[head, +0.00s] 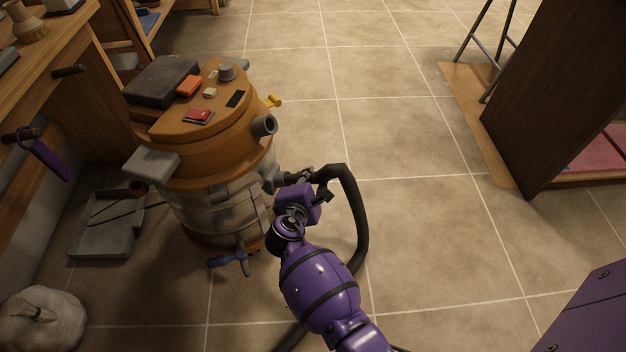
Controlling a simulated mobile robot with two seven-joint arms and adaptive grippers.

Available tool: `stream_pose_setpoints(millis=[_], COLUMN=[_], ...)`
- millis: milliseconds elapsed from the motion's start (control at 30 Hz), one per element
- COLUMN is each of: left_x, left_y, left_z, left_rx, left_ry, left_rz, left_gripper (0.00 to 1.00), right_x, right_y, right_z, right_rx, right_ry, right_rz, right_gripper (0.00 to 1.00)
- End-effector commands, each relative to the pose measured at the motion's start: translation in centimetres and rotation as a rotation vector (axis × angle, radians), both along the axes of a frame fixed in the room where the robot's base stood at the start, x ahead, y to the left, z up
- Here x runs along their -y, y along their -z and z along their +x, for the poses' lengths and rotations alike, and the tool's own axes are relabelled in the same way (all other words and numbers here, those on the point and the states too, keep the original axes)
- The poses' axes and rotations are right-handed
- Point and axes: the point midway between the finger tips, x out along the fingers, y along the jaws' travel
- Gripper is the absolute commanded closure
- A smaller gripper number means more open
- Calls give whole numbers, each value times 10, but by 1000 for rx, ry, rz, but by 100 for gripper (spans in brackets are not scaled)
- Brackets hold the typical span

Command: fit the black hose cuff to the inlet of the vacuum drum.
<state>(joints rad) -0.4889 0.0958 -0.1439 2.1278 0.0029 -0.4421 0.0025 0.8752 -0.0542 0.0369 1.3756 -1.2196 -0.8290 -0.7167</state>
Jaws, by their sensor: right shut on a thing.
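The vacuum drum (215,207) stands on the tiled floor left of centre, with an orange-brown lid (215,150) and a pale body. A short grey pipe stub (265,126) sticks out of the lid's right side. A second dark fitting (271,178) shows lower on the drum's right side. My right gripper (304,178) is shut on the cuff end of the black hose (359,215), close beside that lower fitting. The gripper hides most of the cuff, so I cannot tell whether it is on the inlet or just in front of it. My left gripper is out of view.
A dark case (161,80) and small items, one a red box (198,116), lie on the lid. A wooden bench (60,60) stands at left, a grey dustpan (105,225) and pale sack (40,322) below. Open floor lies right, before a dark wooden panel (560,90).

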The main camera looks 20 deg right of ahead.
Motion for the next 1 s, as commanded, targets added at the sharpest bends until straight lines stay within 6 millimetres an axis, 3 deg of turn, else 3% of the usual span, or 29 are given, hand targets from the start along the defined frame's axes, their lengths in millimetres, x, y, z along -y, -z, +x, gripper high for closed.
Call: stream_pose_setpoints(millis=[1000], left_x=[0], left_y=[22], left_z=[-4], left_rx=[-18], left_ry=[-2], left_rz=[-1], left_gripper=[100], right_x=[-23], right_y=[14], right_z=[16], right_rx=[0], right_ry=[-1], right_rz=[1], right_gripper=[100])
